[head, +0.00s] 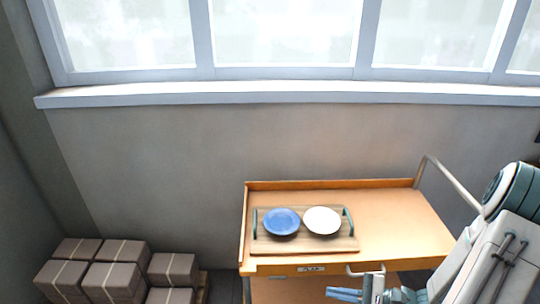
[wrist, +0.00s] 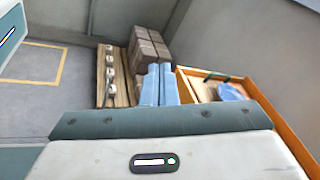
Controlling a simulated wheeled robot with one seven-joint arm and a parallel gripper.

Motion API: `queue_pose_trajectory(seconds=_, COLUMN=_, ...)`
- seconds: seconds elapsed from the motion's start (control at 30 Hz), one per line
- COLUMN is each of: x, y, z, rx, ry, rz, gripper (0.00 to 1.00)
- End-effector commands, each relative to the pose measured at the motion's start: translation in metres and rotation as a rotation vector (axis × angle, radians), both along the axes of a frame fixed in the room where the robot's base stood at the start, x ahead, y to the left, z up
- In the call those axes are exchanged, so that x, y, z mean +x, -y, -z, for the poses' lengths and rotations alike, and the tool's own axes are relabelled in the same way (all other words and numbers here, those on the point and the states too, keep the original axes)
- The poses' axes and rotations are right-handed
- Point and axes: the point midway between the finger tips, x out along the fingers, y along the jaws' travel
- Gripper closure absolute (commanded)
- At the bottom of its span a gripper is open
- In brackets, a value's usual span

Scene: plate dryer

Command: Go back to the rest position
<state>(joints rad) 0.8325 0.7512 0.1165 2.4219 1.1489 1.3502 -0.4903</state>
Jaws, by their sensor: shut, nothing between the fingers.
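My gripper (head: 358,293) is at the bottom of the head view, in front of the orange cart and clear of it, with its fingers pointing left. Its blue fingers lie together, shut and empty, and they also show in the wrist view (wrist: 159,85). A blue plate (head: 281,222) and a white plate (head: 322,220) lie side by side on a wooden tray (head: 300,246) with green handles. In the wrist view the blue plate (wrist: 229,92) shows at the right; the white plate cannot be made out there.
The orange cart (head: 405,232) has a metal rail (head: 452,182) at its right and stands before the wall under the window. Stacked brown boxes (head: 118,270) stand at the lower left, also in the wrist view (wrist: 150,52). A wooden pallet (wrist: 112,75) lies beside them.

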Motion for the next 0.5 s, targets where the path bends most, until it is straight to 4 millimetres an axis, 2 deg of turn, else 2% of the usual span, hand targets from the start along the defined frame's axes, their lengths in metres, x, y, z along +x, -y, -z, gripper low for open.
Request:
queue_pose_trajectory(seconds=0.2, x=-0.024, y=-0.026, z=-0.029, rx=-0.244, ry=0.06, rz=-0.303, gripper=1.0)
queue_pose_trajectory(seconds=0.5, x=-0.055, y=-0.037, z=-0.059, rx=-0.614, ry=0.173, rz=-0.637, gripper=1.0)
